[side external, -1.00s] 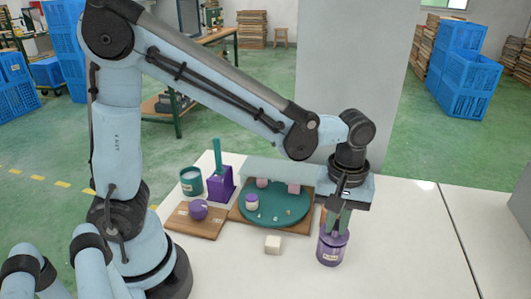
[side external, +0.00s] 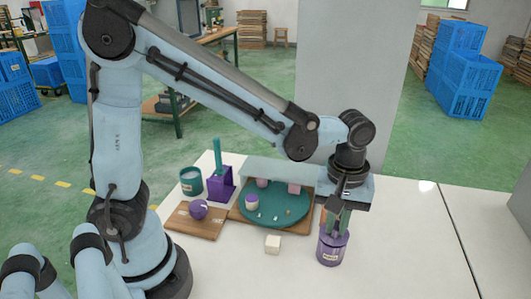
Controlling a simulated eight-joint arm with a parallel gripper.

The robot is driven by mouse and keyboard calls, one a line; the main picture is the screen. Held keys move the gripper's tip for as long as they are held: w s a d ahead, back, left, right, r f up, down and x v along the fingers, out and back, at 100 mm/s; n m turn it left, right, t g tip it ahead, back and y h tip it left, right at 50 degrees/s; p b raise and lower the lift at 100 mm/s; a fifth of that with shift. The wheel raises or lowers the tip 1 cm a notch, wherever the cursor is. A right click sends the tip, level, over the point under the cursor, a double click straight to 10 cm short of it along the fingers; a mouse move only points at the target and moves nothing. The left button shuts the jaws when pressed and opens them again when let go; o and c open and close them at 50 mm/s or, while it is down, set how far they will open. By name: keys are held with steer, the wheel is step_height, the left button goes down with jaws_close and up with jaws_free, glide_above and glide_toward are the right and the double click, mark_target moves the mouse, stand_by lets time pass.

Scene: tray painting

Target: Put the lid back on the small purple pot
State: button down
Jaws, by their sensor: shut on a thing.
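A purple pot (side external: 332,249) with a pale label stands upright on the white table, at the front right. My gripper (side external: 335,226) points straight down at its top. It is shut on what seems to be the lid, at the pot's mouth. The fingers hide most of it, and I cannot tell whether it sits flat on the rim. A smaller white and purple pot (side external: 252,202) stands on the green round tray (side external: 285,217).
A wooden board (side external: 184,224) with a purple ball-shaped thing (side external: 198,209) lies at the left. Behind it are a teal cup (side external: 191,183) and a purple holder (side external: 220,186) with a teal handle. A cream block (side external: 273,244) stands in front of the tray. The table's right side is clear.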

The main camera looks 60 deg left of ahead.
steer(key=shift+f, duration=0.15)
stand_by(0.5)
steer(key=c, duration=1.1)
jaws_free()
steer(key=shift+o, duration=0.5)
steer(key=o, duration=0.4)
steer(key=shift+r, duration=3.55)
steer(key=shift+c, duration=0.3)
